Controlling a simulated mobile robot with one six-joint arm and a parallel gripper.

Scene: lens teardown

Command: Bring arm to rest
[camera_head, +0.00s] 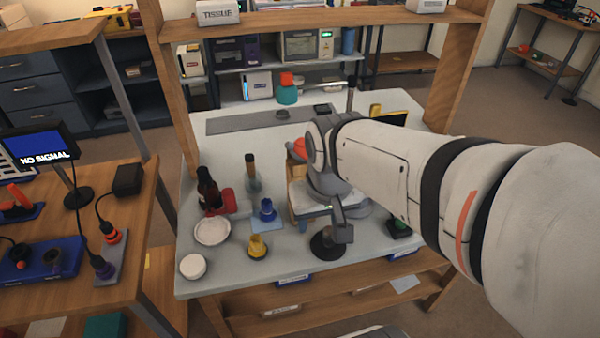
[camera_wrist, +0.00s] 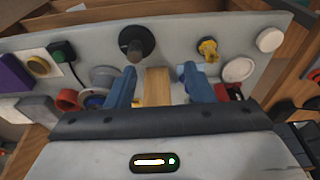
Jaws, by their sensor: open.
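My arm (camera_head: 385,165) reaches in from the right over the grey-white workbench (camera_head: 195,292). It hides most of my gripper in the head view. In the wrist view my gripper (camera_wrist: 160,72) shows two blue fingers spread apart. A wooden block (camera_wrist: 157,88) shows between the fingers, with a gap on each side. I cannot tell how far below them it is. Nothing is clasped. A black round-based stand (camera_wrist: 137,44) is beyond the fingertips; it also shows in the head view (camera_head: 328,243).
Near the bench's left are a white dish (camera_head: 212,231), a white disc (camera_head: 193,266), a yellow piece (camera_head: 257,246), a blue piece (camera_head: 267,209) and dark bottles (camera_head: 207,188). A green-button box (camera_head: 399,228) is at right. A wooden-framed shelf (camera_head: 300,18) rises behind.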

